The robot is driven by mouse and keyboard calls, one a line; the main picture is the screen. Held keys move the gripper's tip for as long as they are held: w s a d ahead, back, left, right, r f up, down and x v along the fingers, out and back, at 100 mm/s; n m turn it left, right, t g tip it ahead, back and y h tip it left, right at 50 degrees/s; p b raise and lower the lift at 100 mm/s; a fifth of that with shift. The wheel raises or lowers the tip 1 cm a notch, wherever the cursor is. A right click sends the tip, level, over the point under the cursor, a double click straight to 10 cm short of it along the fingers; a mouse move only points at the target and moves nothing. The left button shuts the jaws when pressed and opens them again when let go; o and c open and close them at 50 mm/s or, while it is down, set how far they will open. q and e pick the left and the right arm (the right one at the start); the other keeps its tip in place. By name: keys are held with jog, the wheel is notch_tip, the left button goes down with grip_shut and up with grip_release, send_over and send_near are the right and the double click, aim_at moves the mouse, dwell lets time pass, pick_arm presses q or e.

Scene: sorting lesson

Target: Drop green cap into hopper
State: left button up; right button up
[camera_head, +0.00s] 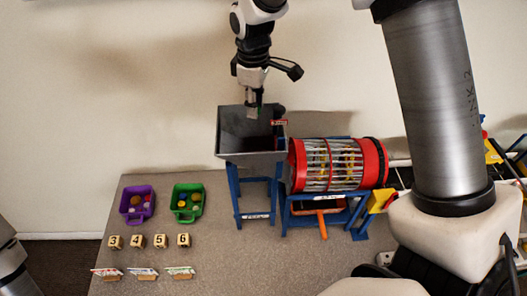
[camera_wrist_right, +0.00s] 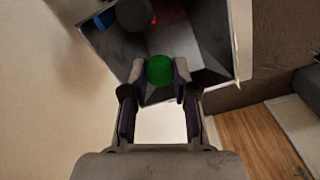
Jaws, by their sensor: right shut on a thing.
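My right gripper (camera_head: 255,107) hangs pointing down over the opening of the grey hopper (camera_head: 228,150), which stands on blue legs. In the right wrist view the gripper (camera_wrist_right: 160,72) is shut on the green cap (camera_wrist_right: 159,69), held between its fingertips. The cap is over the hopper's open top (camera_wrist_right: 205,40) in that view. In the head view only a small bit of green shows at the fingertips. Only a piece of arm shows at the lower left edge of the head view; the left gripper itself is not visible.
A red-ended wire drum (camera_head: 340,163) on a blue frame stands right of the hopper. A purple bin (camera_head: 137,219) and a green bin (camera_head: 175,206) hold round pieces. Numbered wooden blocks (camera_head: 160,241) and small card stands (camera_head: 143,274) line the table's front left.

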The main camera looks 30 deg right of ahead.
jog(key=shift+s+f, duration=0.15)
jog(key=shift+f, duration=0.5)
jog(key=shift+s+f, duration=0.15)
jog(key=shift+f, duration=0.45)
jog(key=shift+w+d+f, duration=0.25)
jog(key=shift+w+f, duration=0.2)
jog(key=shift+f, duration=0.15)
jog(key=shift+w+d+f, duration=0.2)
jog(key=shift+w+f, duration=0.2)
jog(key=shift+f, duration=0.15)
jog(key=shift+o, duration=1.2)
jog(key=shift+s+a+r, duration=0.25)
jog(key=shift+s, duration=0.1)
jog(key=o, duration=0.5)
jog(key=shift+s+a+r, duration=0.1)
jog(key=shift+s, duration=0.1)
jog(key=r, duration=1.1)
jog(key=shift+w+r, duration=0.25)
jog(key=shift+r, duration=0.15)
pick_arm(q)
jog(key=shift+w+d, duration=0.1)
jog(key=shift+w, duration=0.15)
